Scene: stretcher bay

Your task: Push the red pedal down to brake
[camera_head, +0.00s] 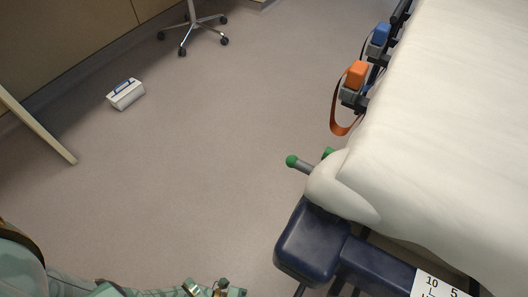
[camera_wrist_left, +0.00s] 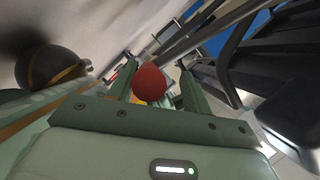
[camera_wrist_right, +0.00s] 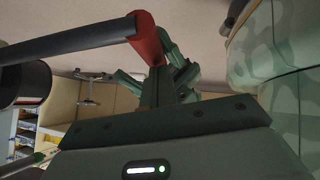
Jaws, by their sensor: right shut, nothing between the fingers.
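In the left wrist view a rounded red pedal end (camera_wrist_left: 150,84) shows between the spread fingers of my left gripper (camera_wrist_left: 155,68). I cannot tell whether they touch it. In the right wrist view a red cap (camera_wrist_right: 146,38) sits on the end of a dark bar (camera_wrist_right: 70,43). My right gripper (camera_wrist_right: 158,75) is shut and empty, its tips close below the cap; contact is unclear. I cannot tell whether both views show the same red part. The head view shows no red pedal; part of my left arm shows at its bottom left.
The stretcher (camera_head: 450,110) with a white sheet fills the right of the head view, with a dark blue padded end (camera_head: 308,242) and a green-tipped handle (camera_head: 292,161). An orange buckle (camera_head: 356,74) hangs at its side.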

